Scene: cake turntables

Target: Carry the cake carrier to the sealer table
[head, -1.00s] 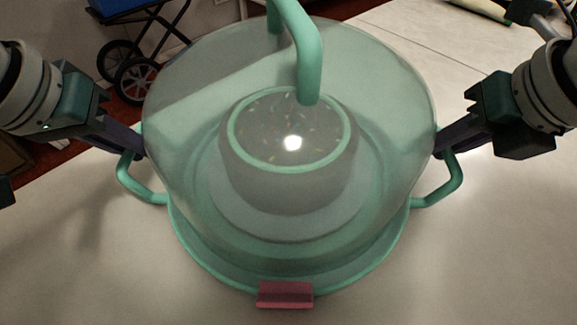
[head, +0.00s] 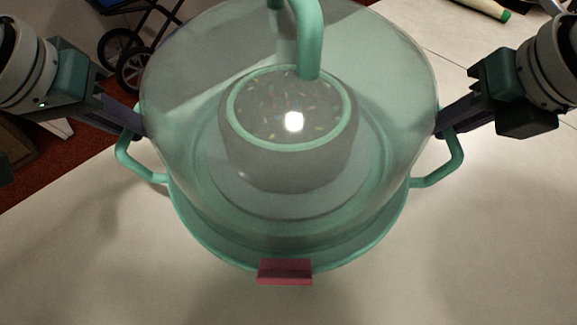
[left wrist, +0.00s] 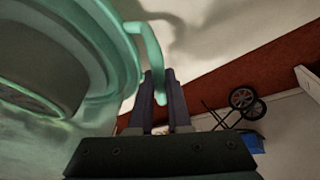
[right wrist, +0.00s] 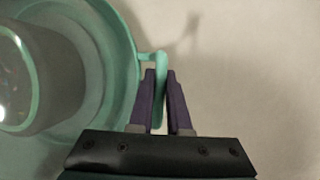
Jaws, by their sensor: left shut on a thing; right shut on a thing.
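The cake carrier (head: 385,205) is a round green carrier with a clear dome, a green top handle (head: 309,45), two side handles and a pink latch (head: 285,271) at its front. A cake (head: 290,165) with sprinkles on top shows through the dome. My left gripper (head: 138,128) is shut on the left side handle (head: 140,172); the left wrist view shows the fingers around this handle (left wrist: 157,80). My right gripper (head: 440,128) is shut on the right side handle (head: 440,178), which also shows between the fingers in the right wrist view (right wrist: 161,85). The carrier looks level.
A pale table surface (head: 480,260) spreads below and around the carrier. A blue cart with black wheels (head: 120,47) stands on the red floor at the back left. A rolled item with a green end (head: 485,8) lies at the top right.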

